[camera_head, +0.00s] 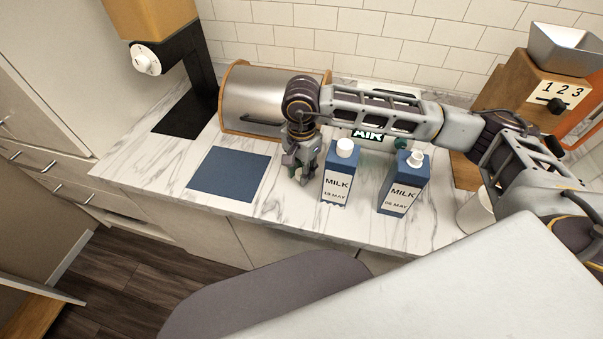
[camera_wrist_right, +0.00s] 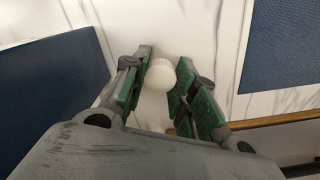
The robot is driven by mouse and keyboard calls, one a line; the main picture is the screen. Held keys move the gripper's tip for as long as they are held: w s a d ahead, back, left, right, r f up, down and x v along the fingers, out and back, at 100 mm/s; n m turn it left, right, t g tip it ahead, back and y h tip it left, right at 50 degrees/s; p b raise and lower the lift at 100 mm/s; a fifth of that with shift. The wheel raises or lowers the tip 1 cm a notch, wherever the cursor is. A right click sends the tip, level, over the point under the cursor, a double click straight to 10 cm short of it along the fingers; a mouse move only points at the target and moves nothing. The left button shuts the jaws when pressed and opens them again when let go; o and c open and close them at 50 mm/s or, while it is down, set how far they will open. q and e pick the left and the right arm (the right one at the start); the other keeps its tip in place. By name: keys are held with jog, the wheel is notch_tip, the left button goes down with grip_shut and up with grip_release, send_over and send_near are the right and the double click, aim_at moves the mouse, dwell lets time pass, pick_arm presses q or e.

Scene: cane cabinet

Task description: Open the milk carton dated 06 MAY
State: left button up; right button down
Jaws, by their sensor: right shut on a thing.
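The milk carton marked 06 MAY (camera_head: 401,190) stands upright on the counter, blue with a white label. My right gripper (camera_head: 302,178) points down left of the 15 MAY carton, low over the counter. In the right wrist view its green-padded fingers (camera_wrist_right: 163,92) are shut on a round white cap (camera_wrist_right: 159,75). Whether the cap touches the counter I cannot tell. My left gripper is not in view.
A blue mat (camera_head: 229,174) lies left of the gripper. A bread box (camera_head: 265,98) stands behind. A white cup (camera_head: 474,212) stands at right. The counter's front edge is close.

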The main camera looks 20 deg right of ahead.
jog(key=shift+f, duration=0.85)
